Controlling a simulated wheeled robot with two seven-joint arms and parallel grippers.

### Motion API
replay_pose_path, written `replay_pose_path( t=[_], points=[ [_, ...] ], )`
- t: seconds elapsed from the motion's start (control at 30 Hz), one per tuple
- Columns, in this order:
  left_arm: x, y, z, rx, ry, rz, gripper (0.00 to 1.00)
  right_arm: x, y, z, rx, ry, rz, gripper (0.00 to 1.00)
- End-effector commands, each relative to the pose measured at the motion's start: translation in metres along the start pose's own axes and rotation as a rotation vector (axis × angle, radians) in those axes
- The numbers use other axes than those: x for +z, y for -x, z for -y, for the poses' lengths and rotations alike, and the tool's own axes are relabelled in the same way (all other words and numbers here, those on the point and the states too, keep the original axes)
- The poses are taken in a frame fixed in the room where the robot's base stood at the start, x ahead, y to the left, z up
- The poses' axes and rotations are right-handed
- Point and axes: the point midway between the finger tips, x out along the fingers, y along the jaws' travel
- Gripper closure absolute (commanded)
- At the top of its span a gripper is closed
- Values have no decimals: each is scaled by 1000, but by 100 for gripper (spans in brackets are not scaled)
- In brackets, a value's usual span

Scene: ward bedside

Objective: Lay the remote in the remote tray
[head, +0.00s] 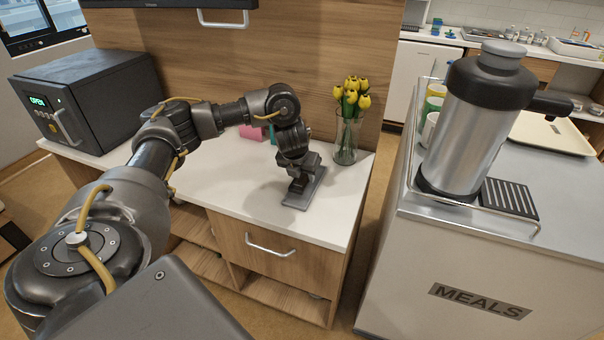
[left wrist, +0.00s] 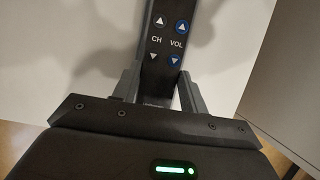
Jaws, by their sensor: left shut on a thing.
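The remote (head: 315,184) is a long dark grey bar at the front right of the white bedside cabinet top. In the left wrist view the remote (left wrist: 167,45) shows its CH and VOL buttons, running away between my fingers. My left gripper (head: 298,184) points down over it and is shut on it; its fingers (left wrist: 157,95) stand on both sides of the remote. I cannot tell whether the remote touches the surface. I cannot make out a separate remote tray. My right gripper is not in view.
A glass vase with yellow tulips (head: 346,140) stands behind and right of the gripper. Pink (head: 251,132) and teal items lie at the back, partly behind my arm. A dark safe (head: 95,95) is left. A meals cart (head: 480,265) with a steel urn stands right, across a gap.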

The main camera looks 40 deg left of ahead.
Motion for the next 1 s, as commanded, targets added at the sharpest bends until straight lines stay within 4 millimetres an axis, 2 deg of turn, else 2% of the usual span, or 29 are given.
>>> replay_pose_path(
  t=[0.33, 1.0],
  points=[
    [-1, -2, 0, 0, 0, 0, 82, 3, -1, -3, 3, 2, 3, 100],
    [-8, -20, 0, -1, 1, 0, 82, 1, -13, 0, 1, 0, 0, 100]
  ],
)
